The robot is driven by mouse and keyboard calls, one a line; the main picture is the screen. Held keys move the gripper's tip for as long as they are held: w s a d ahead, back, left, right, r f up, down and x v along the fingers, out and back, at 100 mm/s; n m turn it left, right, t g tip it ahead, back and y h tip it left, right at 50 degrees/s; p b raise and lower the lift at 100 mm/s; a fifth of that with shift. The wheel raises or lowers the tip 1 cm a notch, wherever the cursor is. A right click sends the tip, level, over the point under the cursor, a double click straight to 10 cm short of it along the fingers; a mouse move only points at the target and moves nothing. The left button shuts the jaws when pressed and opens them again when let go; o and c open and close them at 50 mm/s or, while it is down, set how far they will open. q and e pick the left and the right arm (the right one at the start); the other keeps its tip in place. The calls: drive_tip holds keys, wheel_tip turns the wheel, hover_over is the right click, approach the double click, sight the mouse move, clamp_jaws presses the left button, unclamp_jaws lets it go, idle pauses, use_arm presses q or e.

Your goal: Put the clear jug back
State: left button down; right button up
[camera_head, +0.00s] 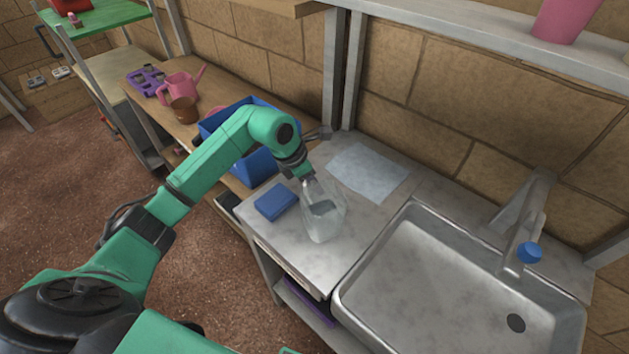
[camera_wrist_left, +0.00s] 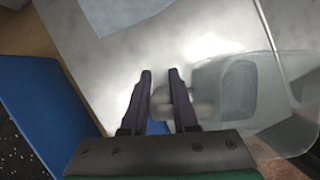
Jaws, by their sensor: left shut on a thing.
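The clear jug (camera_head: 324,217) is over the metal counter (camera_head: 290,235), left of the sink, and looks roughly upright. I cannot tell whether its base touches the counter. My left gripper (camera_head: 306,181) reaches down to the jug from its upper left and is shut on it. In the left wrist view the dark fingers (camera_wrist_left: 161,88) close around a pale part at the side of the jug (camera_wrist_left: 238,88), seemingly its handle. The fingers partly hide that part. My right gripper is not in view.
A blue block (camera_head: 275,201) lies just left of the jug. A pale blue sheet (camera_head: 367,171) lies flat behind it. The sink (camera_head: 450,290) with its faucet (camera_head: 520,235) is at right. A blue crate (camera_head: 254,168) and pink watering can (camera_head: 181,88) stand on the wooden bench.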

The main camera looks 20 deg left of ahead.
use_arm(q)
drive_tip(key=shift+f, duration=0.25)
drive_tip(key=c, duration=1.1)
unclamp_jaws()
drive_tip(key=shift+w+f, duration=0.1)
drive_tip(key=shift+f, duration=0.1)
drive_tip(key=o, duration=0.4)
drive_tip(key=shift+r, duration=0.1)
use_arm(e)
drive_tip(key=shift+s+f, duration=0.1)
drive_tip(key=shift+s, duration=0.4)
use_arm(q)
drive_tip(key=shift+r, duration=0.2)
drive_tip(key=b+v, duration=0.2)
drive_tip(key=v, duration=1)
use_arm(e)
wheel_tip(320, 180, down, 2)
